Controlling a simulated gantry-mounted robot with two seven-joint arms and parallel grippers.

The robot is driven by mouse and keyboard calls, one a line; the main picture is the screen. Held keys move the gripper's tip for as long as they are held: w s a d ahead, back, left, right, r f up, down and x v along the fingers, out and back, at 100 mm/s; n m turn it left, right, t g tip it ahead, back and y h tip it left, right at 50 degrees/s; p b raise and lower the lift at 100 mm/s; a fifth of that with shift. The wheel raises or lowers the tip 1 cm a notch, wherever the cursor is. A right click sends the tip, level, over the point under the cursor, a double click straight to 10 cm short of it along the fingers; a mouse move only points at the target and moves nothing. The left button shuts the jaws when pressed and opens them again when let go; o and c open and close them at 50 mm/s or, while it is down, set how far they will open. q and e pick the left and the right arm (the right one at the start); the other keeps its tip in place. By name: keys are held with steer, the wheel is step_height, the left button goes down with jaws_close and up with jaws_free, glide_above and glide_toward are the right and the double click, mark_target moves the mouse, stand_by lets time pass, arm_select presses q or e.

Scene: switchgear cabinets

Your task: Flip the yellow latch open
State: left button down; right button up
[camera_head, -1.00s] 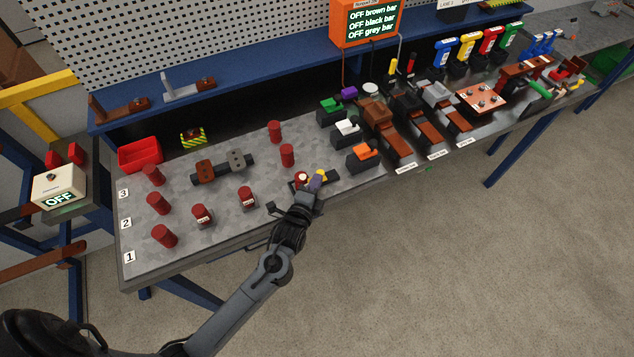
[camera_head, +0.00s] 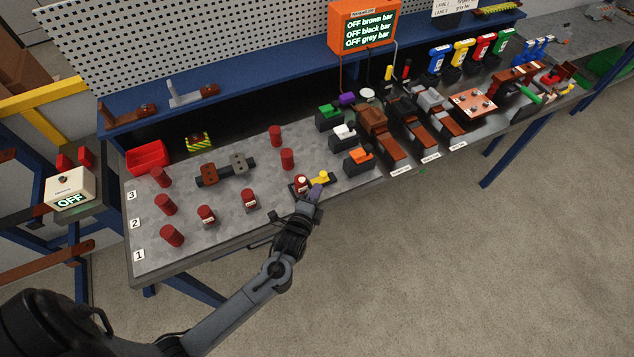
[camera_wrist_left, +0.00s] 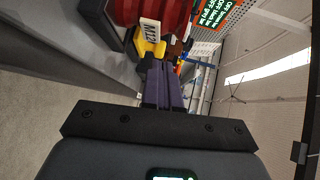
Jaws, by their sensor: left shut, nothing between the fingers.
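The yellow latch (camera_head: 321,177) sits on a dark base beside a red cylinder (camera_head: 302,184) with a white label, near the front edge of the grey table. In the left wrist view the yellow latch (camera_wrist_left: 146,47) shows just past my fingertips, beside the large red cylinder (camera_wrist_left: 160,15). My left gripper (camera_head: 316,190) is shut and empty, with purple fingers pointing at the latch from the front. In the left wrist view the fingertips (camera_wrist_left: 163,68) overlap the latch's lower edge; I cannot tell whether they touch it. My right gripper is not in view.
Several red cylinders (camera_head: 249,199) stand on the grey table (camera_head: 225,230). An orange-topped block (camera_head: 360,156) stands right of the latch, with white and green ones behind. An orange display (camera_head: 365,28) hangs above. Open floor (camera_head: 450,260) lies in front.

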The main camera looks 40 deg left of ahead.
arm_select(q)
steer(key=v, duration=1)
steer(key=shift+s+b, duration=0.2)
steer(key=shift+b, duration=0.2)
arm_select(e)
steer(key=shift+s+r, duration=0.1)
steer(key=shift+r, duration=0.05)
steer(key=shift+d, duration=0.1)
